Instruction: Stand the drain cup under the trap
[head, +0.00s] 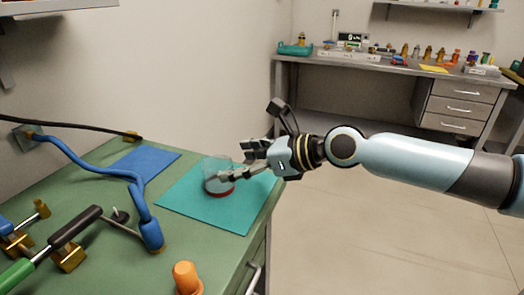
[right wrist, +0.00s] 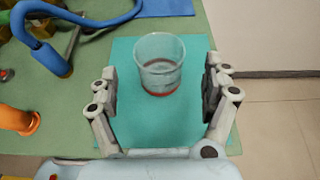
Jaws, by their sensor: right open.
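The drain cup (head: 217,177) is a clear cup with a red band at its base. It stands upright on a teal mat (head: 179,194) on the green bench. In the right wrist view the cup (right wrist: 160,66) is ahead of and between the open fingers, with a gap on each side. My right gripper (head: 240,162) reaches in from the right, and its fingers overlap the cup in the head view. The right gripper also shows in the right wrist view (right wrist: 161,88). I cannot pick out the trap with certainty. My left gripper is not in view.
A blue branching pipe (head: 107,169) with a blue end piece runs left of the mat. A blue mat (head: 143,163) lies behind it. An orange peg (head: 187,278) stands near the front edge. Brass fittings and a green-handled tool (head: 25,272) lie left. A cluttered bench (head: 395,65) stands far back.

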